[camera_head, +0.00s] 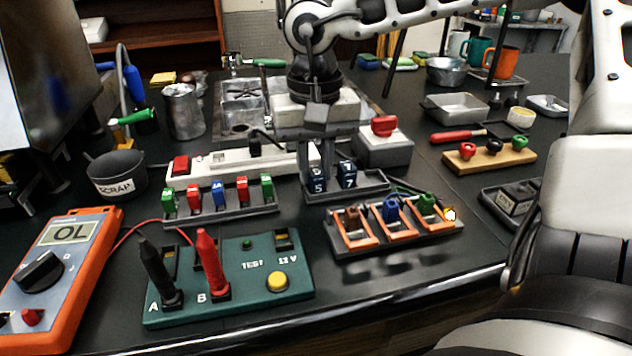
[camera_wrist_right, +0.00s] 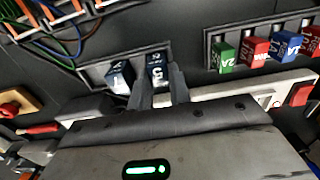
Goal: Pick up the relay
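Two dark blue relay-like blocks with white digits stand side by side in a small dark tray (camera_head: 377,189). The left one, marked 5 (camera_head: 319,181), is between the fingertips of my right gripper (camera_head: 318,172); the other, marked 7 (camera_head: 347,174), stands free beside it. In the right wrist view the fingers (camera_wrist_right: 160,88) sit close along both sides of the held block (camera_wrist_right: 157,71), with no clear gap. It still appears seated in the tray. The other block (camera_wrist_right: 121,77) is left of them there. My left gripper is not in view.
A rack of coloured fuses (camera_head: 223,212) stands left of the tray. Orange-framed sockets with coloured parts (camera_head: 370,238) stand in front right. A green test board (camera_head: 235,310), an orange meter (camera_head: 60,270) and a scrap cup (camera_head: 115,180) are at left. A grey box with a red knob (camera_head: 384,150) is behind.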

